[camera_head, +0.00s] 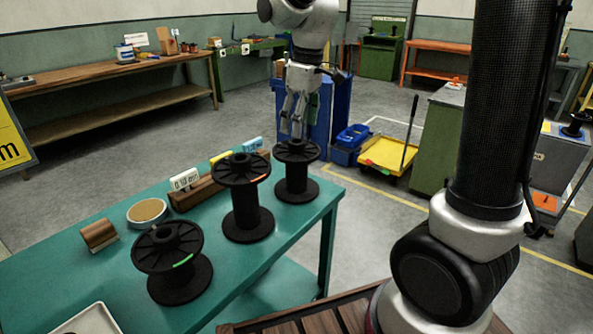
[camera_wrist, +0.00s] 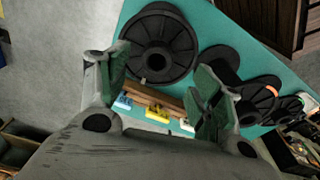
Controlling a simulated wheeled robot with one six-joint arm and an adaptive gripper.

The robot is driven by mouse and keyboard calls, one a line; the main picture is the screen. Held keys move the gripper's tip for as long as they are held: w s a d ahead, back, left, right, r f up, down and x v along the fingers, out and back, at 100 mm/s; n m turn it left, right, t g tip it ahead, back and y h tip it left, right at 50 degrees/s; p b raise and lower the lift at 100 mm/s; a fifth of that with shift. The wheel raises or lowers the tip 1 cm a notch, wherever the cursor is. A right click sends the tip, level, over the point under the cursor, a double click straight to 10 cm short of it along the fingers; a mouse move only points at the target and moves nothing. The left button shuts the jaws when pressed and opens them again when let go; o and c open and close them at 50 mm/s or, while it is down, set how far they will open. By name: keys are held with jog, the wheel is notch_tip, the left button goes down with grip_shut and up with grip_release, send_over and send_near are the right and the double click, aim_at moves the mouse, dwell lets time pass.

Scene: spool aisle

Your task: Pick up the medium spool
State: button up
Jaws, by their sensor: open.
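Three black spools stand upright on the teal table (camera_head: 90,265): a near one with a green mark (camera_head: 172,262), a middle one with an orange mark (camera_head: 246,205), and a far one (camera_head: 296,172) at the table's right end. I cannot tell surely which is the medium one. My gripper (camera_head: 291,128) is open and points down over the far spool, fingertips close to its top flange; contact is unclear. In the wrist view, that spool's round flange (camera_wrist: 160,45) lies between and beyond the open fingers (camera_wrist: 160,65). The orange-marked spool (camera_wrist: 258,98) is to the right.
A round tan-topped dish (camera_head: 147,213) and a small wooden piece (camera_head: 99,235) are at the left. A blue bin and yellow-topped cart (camera_head: 388,153) stand on the floor beyond.

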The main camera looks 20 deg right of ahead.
send_over(297, 167)
jog(key=w, duration=0.3)
jog(key=f, duration=0.3)
jog(key=d+f, duration=0.1)
jog(key=f, duration=0.1)
jog(key=shift+s+f, duration=0.15)
jog(key=shift+s, duration=0.05)
grip_shut()
